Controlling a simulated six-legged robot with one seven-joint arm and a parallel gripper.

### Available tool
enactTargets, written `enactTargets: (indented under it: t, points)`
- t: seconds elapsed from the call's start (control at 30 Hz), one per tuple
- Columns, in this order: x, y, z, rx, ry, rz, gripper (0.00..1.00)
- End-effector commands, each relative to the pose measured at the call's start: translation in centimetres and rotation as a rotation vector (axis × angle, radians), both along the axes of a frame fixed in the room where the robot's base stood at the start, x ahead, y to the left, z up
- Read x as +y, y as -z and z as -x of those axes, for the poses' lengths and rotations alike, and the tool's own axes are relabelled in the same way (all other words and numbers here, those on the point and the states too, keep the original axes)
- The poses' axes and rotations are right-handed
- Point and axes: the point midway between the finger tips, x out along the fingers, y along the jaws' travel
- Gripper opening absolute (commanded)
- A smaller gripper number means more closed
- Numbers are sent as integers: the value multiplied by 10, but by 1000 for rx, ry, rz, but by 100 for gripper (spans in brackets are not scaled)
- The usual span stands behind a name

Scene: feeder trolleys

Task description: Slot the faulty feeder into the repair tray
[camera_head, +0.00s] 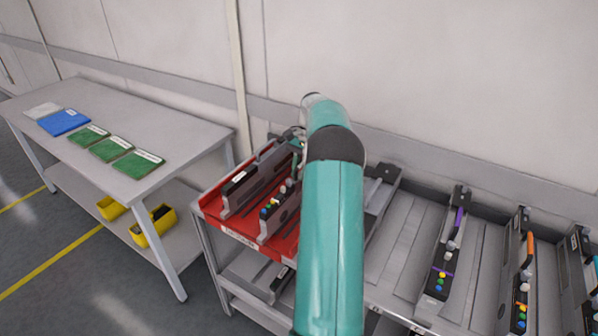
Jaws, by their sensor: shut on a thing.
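The red repair tray (213,209) sits on the left end of the trolley top. One dark grey feeder (240,186) with a white label stands upright in its left part. A second feeder (286,214), with coloured dots on its near end, stands upright at the tray's right side, beside my arm. My gripper (297,138) is at the far end of this second feeder and shut on it. The fingers are small and partly hidden by my teal arm. I cannot tell whether this feeder is fully seated.
Several more feeders stand in grey lanes to the right, one with a purple strip (459,222) and one with an orange strip (530,243). A grey table (165,125) with green boards and a blue folder (64,122) stands left. Yellow bins (152,228) sit below it.

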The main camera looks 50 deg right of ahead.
Motion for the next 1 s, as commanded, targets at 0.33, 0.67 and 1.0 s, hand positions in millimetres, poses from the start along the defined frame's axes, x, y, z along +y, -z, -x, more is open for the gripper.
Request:
enactTargets:
  t: [0.33,0.67,1.0]
  points:
    - [-7,-1,-1,-1,-1,0,0]
    - [-13,-1,-1,-1,-1,0,0]
    - [-20,-1,-2,-1,0,1,0]
